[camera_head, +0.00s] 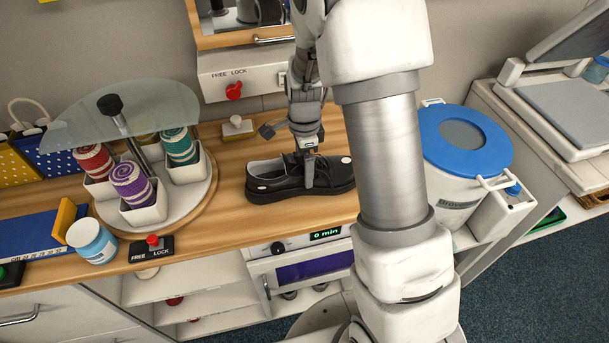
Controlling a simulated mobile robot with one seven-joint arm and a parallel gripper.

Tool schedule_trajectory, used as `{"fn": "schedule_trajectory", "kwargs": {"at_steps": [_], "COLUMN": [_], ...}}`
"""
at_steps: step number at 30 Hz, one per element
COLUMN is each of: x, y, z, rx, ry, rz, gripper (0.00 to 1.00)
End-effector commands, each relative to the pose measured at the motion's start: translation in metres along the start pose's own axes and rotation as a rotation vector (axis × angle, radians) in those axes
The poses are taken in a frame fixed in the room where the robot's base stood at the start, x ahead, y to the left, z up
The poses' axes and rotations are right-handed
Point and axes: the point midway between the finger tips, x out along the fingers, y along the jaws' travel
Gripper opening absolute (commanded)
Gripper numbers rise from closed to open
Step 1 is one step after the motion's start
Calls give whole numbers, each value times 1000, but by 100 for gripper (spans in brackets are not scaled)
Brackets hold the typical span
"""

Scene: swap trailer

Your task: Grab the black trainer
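A black trainer (272,183) lies upright on the wooden counter (228,222), its toe toward the right and its opening on the left. My gripper (309,170) points down at the trainer's middle, with one grey finger in front of the near side of the upper. The other finger is hidden behind the shoe or the near finger. I cannot tell whether the fingers press on the shoe. The sole appears to rest on the counter.
A round turntable (203,197) with yarn-like rolls in white cups stands left, under a glass shelf (150,105). A blue-lidded white bin (445,173) is right. A white tub (91,241) and a red-knobbed lock (152,247) sit near the front edge.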

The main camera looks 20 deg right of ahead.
Motion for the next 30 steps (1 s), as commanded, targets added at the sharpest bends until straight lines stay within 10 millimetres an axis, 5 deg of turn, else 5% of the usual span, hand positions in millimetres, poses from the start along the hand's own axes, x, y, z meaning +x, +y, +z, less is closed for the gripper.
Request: {"fn": "schedule_trajectory", "kwargs": {"at_steps": [1,8,20,26,30], "x": [0,0,-10,-44,-61], "y": [0,0,-1,-2,22], "z": [0,0,0,0,-22], "rx": [0,0,0,-2,5], "ry": [0,0,0,0,0], "rz": [0,0,-4,-9,-5], "gripper": [55,14,13,13,13]}}
